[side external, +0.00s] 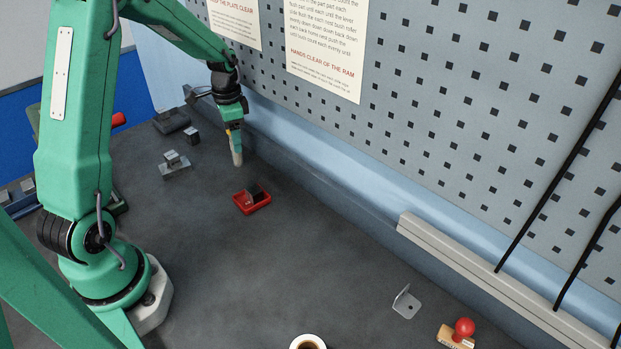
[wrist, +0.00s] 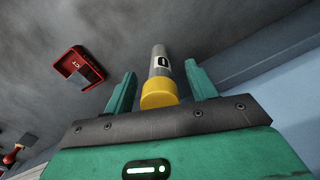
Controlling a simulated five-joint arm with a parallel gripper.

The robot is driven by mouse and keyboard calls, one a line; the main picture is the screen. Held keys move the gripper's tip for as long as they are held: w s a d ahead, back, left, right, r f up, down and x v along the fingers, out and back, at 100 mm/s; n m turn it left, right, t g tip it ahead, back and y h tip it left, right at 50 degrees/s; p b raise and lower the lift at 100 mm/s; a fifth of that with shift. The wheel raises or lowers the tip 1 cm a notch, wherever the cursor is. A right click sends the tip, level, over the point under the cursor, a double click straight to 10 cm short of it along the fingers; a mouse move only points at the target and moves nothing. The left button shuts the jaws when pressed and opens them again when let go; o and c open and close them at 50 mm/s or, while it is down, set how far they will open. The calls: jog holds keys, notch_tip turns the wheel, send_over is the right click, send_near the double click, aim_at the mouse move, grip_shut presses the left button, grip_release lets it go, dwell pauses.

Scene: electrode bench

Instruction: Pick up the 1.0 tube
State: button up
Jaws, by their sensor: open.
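A grey tube (side external: 237,157) with a yellow top stands on the bench just below my gripper (side external: 234,130) in the side view. In the wrist view the same tube (wrist: 159,62) shows its yellow end nearest the camera and a small dark label whose writing I cannot read. My gripper (wrist: 158,92) is open there, with one green finger on each side of the yellow end. A gap shows at each finger, so I see no grip on the tube. In the side view the fingers are small and partly merge with the tube's top.
A small red tray (side external: 239,207) holding a dark block stands near the tube; it also shows in the wrist view (wrist: 66,58). Grey metal parts (side external: 174,168) lie to the left. A blue-grey ledge (side external: 300,185) and pegboard wall run behind.

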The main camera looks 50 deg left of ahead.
dwell(0.4)
jog(key=c, duration=1.2)
jog(key=shift+r, duration=0.1)
notch_tip(320, 180, up, 4)
jog(key=shift+r, duration=0.1)
jog(key=s+d+r, duration=0.1)
jog(key=d+r, duration=0.5)
jog(key=d, duration=0.5)
jog(key=shift+d+r, duration=0.35)
